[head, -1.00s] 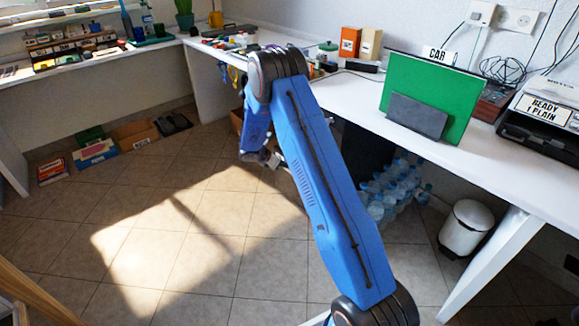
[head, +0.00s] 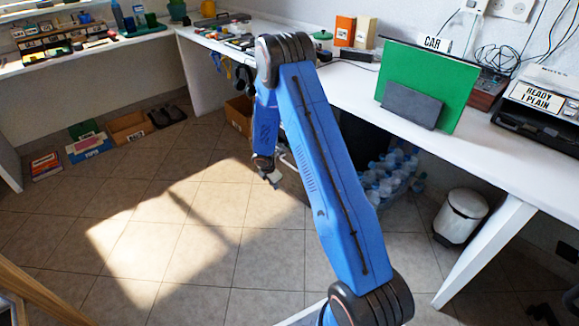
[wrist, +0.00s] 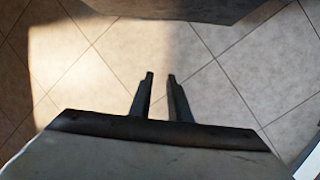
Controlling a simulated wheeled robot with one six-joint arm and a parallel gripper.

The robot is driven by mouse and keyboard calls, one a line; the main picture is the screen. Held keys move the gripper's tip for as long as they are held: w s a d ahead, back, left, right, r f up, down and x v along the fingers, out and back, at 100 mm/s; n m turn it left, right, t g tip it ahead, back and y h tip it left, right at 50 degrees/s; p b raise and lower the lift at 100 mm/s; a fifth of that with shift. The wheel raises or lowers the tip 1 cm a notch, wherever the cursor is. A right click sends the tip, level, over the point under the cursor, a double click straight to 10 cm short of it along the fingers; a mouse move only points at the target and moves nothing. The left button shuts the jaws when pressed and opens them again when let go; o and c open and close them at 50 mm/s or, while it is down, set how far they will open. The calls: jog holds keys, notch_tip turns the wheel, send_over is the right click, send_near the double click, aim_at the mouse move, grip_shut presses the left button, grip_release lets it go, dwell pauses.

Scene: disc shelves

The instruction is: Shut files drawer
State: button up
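My gripper (head: 273,180) hangs below my blue arm, above the tiled floor in front of the desk. In the wrist view its two fingers (wrist: 160,76) are apart, with a narrow empty gap and floor tiles behind. No drawer marked as files can be made out. A dark unit (head: 365,142) under the desk is mostly hidden behind my arm, so I cannot tell whether it has an open drawer. A dark grey surface (wrist: 185,9) crosses the top of the wrist view, apart from the fingertips; I cannot tell what it belongs to.
A white desk (head: 455,150) runs along the right, bearing a green board (head: 447,65). Bottles (head: 390,178) and a white bin (head: 460,215) stand beneath it. Cardboard boxes (head: 128,127) and books (head: 46,165) lie at the far left. The middle floor is clear.

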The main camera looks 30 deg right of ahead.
jog(key=s+a+f+m+t+y, duration=0.1)
jog(key=s+a+f+y, duration=0.15)
jog(key=f+y, duration=0.2)
jog(key=m+t+h, duration=0.3)
jog(key=m+t, duration=0.6)
jog(key=t, duration=0.3)
send_near(292, 167)
jog(key=x, duration=1.1)
jog(key=shift+w, duration=0.3)
jog(key=shift+c, duration=0.3)
grip_shut()
